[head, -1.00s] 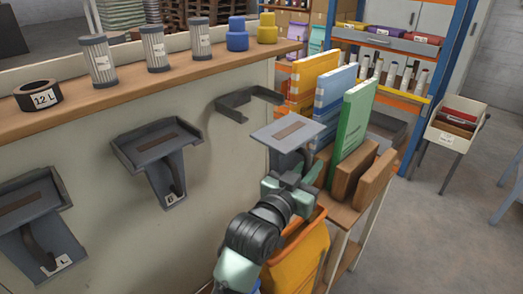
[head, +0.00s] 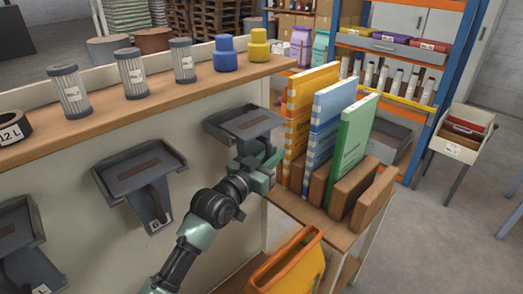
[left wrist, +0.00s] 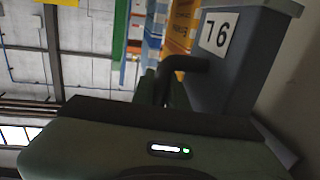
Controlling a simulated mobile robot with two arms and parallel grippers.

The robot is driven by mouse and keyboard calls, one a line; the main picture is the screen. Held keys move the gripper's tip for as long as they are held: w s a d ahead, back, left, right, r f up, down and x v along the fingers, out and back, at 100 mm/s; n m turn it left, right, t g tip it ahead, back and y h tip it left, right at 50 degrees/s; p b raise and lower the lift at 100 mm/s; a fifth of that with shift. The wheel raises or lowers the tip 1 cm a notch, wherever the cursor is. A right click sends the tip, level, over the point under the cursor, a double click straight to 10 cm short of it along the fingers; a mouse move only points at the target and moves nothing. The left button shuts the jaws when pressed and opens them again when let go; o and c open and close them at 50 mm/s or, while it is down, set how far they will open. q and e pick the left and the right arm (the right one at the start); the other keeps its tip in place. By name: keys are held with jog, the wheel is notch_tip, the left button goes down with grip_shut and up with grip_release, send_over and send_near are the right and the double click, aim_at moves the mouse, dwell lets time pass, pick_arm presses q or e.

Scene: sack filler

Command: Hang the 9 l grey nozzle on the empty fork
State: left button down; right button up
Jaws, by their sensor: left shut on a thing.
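The grey nozzle (head: 247,121) has a flat top with a brown slot. In the head view it lies level within the dark fork (head: 213,127) on the pale panel. I cannot tell whether its weight rests on the fork. My left gripper (head: 258,166) is shut on the nozzle from below, at its handle, and hides part of its body. In the left wrist view the grey nozzle body (left wrist: 235,75) bears a white label that reads as an upside-down 9 L, with a dark curved handle (left wrist: 183,64) running to the jaws. My right gripper is not in view.
Two similar nozzles (head: 140,168) (head: 15,235) hang on forks to the left. A wooden ledge (head: 150,98) above carries filters and blue and yellow parts. A yellow sack (head: 290,268) is below.

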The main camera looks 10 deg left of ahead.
aim_at(261, 150)
pick_arm(q)
jog(key=a, duration=0.1)
jog(key=w+a, duration=0.2)
jog(key=shift+w+a+r+p, duration=0.15)
jog(key=shift+a+r+p, duration=0.15)
jog(key=shift+a, duration=0.1)
jog(key=shift+f, duration=0.55)
jog(key=shift+a+f+p, duration=0.1)
jog(key=shift+f+p, duration=0.2)
jog(key=shift+f, duration=0.05)
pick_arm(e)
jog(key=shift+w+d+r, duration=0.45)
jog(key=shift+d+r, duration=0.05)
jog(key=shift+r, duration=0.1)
